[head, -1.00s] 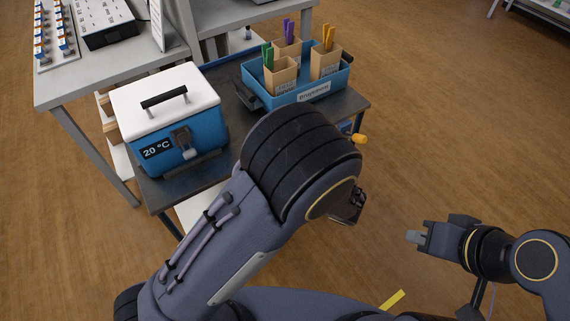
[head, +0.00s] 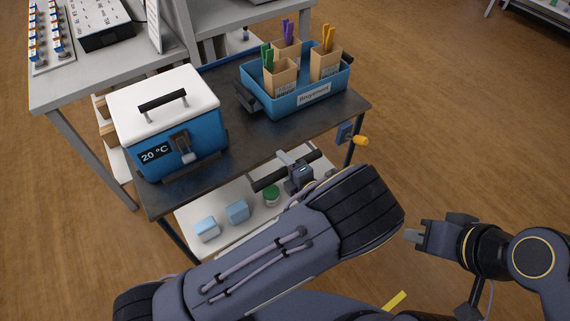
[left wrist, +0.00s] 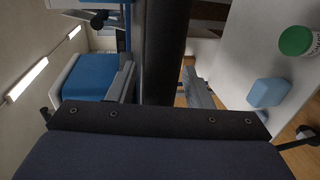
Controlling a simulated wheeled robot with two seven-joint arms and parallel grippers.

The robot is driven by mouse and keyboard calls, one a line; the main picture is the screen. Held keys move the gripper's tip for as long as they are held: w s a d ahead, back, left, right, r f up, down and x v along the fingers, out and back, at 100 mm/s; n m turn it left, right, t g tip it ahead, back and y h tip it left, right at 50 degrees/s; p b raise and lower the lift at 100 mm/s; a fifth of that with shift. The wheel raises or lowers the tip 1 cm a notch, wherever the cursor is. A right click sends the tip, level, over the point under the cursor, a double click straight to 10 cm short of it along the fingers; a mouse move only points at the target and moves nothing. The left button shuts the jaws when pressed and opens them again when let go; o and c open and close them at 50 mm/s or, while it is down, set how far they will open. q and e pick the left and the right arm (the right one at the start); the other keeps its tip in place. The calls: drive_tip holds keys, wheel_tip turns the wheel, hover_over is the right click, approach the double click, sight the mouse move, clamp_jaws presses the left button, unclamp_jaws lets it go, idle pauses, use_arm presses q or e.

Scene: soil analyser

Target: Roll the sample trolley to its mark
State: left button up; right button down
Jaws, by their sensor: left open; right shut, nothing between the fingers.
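The sample trolley has a dark top (head: 255,135) and a white lower shelf (head: 260,222). Its black push bar (head: 268,180) shows at the near side. My left gripper (head: 289,167) is at this bar. In the left wrist view the bar (left wrist: 162,50) runs between the open fingers of my left gripper (left wrist: 160,86), which are apart on either side of it. My right gripper (head: 416,236) is shut and empty, to the right of the trolley above the floor. A yellow strip (head: 396,300) lies on the floor at the bottom; my own body may hide part of it.
On the trolley top stand a blue cooler box with a white lid (head: 172,120) and a blue tray (head: 300,100) with cartons. Blue blocks (head: 237,211) and a green-lidded jar (head: 271,195) sit below. A grey bench (head: 75,90) stands close at left. Floor at right is clear.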

use_arm(q)
drive_tip(key=shift+w, duration=0.1)
clamp_jaws()
idle(0.4)
